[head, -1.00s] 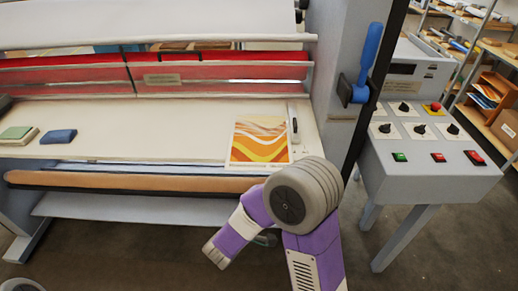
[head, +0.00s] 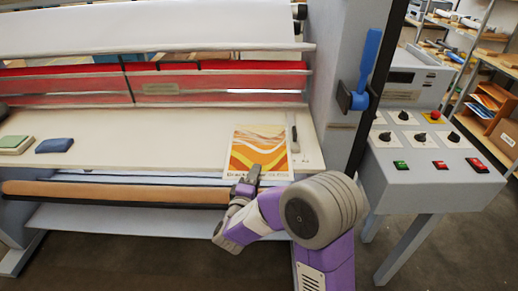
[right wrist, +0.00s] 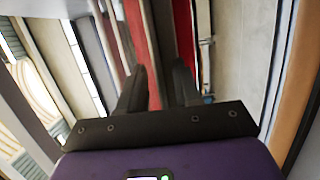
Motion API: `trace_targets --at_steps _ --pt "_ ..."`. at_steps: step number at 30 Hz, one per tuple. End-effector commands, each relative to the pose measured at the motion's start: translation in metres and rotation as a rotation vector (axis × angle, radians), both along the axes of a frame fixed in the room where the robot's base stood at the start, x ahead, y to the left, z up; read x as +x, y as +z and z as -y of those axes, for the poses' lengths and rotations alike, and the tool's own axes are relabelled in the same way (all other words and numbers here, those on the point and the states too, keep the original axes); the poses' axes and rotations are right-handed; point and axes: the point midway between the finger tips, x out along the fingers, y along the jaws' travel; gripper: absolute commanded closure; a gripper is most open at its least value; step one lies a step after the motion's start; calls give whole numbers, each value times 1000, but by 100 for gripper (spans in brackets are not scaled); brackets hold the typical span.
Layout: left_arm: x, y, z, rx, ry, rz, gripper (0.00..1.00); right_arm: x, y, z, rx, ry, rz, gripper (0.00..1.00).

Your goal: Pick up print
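The print (head: 257,153) is a sheet with orange, yellow and white waves and a lettered lower margin. It lies flat at the right end of the laminator's cream feed table (head: 130,148). My right gripper (head: 252,176) is at the print's front edge in the head view, its fingertips overlapping the lower margin; whether they touch it I cannot tell. In the right wrist view its two dark fingers (right wrist: 158,85) stand apart with nothing seen between them. I cannot make out the print there. My left gripper is not in view.
A thin tool (head: 294,138) lies just right of the print. Green (head: 15,144) and blue (head: 54,145) blocks lie at the table's left. An orange-brown bar (head: 110,193) runs along the front. A blue-handled lever (head: 366,65) and control panel (head: 425,150) stand right.

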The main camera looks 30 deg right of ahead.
Motion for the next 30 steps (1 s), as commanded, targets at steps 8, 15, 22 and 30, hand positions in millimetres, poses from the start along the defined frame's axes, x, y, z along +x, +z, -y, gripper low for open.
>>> trace_targets --at_steps 8,15,22,30 --pt "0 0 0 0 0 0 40 0 0 0 0 1 -1 85" --pt "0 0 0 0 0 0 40 0 0 -1 0 1 -1 100" --pt "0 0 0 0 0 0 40 0 1 -1 0 1 0 100" --pt "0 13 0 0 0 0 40 0 41 -1 2 1 8 100"
